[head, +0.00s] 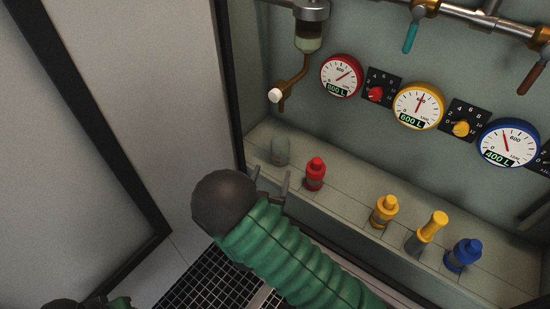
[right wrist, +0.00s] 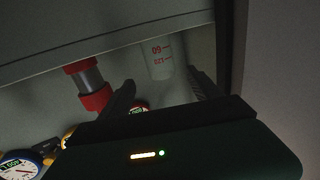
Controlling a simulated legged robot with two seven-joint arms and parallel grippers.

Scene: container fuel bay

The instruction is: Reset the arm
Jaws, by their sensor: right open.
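My right arm is green and ribbed with a dark round wrist. It reaches in from the bottom of the head view. My right gripper (head: 272,182) is open, its two fingers pointing at the ledge. A clear glass container (head: 280,151) stands on the ledge just beyond the fingertips. In the right wrist view, my right gripper (right wrist: 158,92) has nothing held, and the clear container (right wrist: 159,62) with red marks shows beyond its fingers. A red bottle (head: 315,174) stands to the right of the fingers. Only a bit of my left arm shows at the bottom left.
Yellow bottle (head: 384,211), yellow-topped tall piece (head: 427,234) and blue bottle (head: 463,254) stand further along the ledge (head: 345,203). A dispenser spout (head: 290,82) hangs above the clear container. Red gauge (head: 341,76), yellow gauge (head: 418,106) and blue gauge (head: 508,143) line the wall.

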